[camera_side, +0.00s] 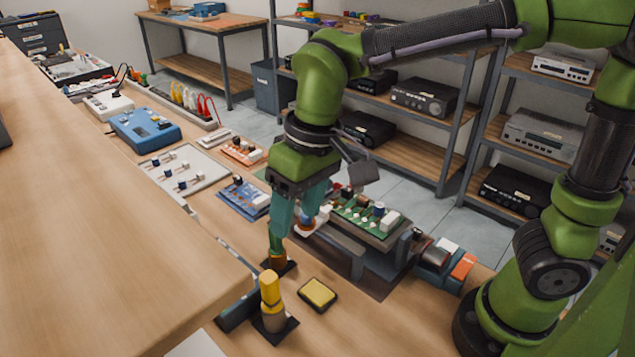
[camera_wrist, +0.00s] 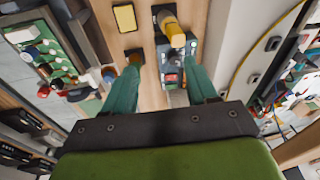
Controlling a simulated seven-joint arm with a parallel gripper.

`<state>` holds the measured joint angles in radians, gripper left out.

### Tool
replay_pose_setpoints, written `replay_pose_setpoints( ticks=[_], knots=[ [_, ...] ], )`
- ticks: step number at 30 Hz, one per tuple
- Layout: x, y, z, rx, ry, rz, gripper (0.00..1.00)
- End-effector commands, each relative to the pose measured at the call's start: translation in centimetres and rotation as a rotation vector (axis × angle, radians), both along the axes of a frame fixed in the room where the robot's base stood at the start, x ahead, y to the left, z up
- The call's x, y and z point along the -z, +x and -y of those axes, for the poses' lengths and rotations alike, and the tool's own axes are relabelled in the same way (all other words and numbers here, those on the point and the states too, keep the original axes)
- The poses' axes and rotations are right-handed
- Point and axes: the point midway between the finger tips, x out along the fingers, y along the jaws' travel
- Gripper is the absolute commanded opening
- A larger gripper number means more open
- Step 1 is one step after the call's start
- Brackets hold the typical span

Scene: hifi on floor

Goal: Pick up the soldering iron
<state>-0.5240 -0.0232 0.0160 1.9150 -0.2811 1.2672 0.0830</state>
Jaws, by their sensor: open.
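A yellow-handled upright tool (camera_side: 270,287), which looks like the soldering iron, stands in a grey holder on a black square base near the bench's front. It also shows at the top of the wrist view (camera_wrist: 173,32). My gripper (camera_side: 293,230) has teal fingers pointing down, behind this tool in the side view. In the wrist view my gripper (camera_wrist: 162,71) is open, with nothing held between the fingers, and the yellow tool lies beyond the fingertips. A second short orange-brown holder (camera_side: 278,261) on a black base is close to the left fingertip and partly hidden by it. Whether they touch is unclear.
A yellow sponge (camera_side: 318,292) in a black tray lies right of the tool. A green circuit board (camera_side: 366,215) sits on a raised stand to the right. A wooden tabletop (camera_side: 100,230) rises at the left. Blue boards (camera_side: 243,198) and a blue meter (camera_side: 145,130) lie behind.

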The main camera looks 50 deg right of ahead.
Motion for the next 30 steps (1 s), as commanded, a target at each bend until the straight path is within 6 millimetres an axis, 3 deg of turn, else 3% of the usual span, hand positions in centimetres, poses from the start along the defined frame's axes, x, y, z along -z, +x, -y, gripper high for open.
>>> replay_pose_setpoints(
  ticks=[1, 4, 9, 11, 14, 24, 30],
  knots=[
    [0.4, 0.4, -2.1, -0.025, -0.036, -0.036, 0.57],
    [0.5, 1.0, -4.7, -0.027, -0.095, -0.081, 0.57],
    [-1.2, 1.8, -5.2, 0.047, -0.131, -0.102, 0.57],
    [-1.0, 1.5, -5.0, 0.062, -0.139, -0.117, 0.57],
    [0.4, 1.3, -4.9, 0.071, -0.143, -0.127, 0.57],
    [7.7, 1.3, -4.9, 0.07, -0.141, -0.127, 0.57],
    [10.1, 1.4, -5.0, 0.07, -0.139, -0.124, 0.57]
  ],
)
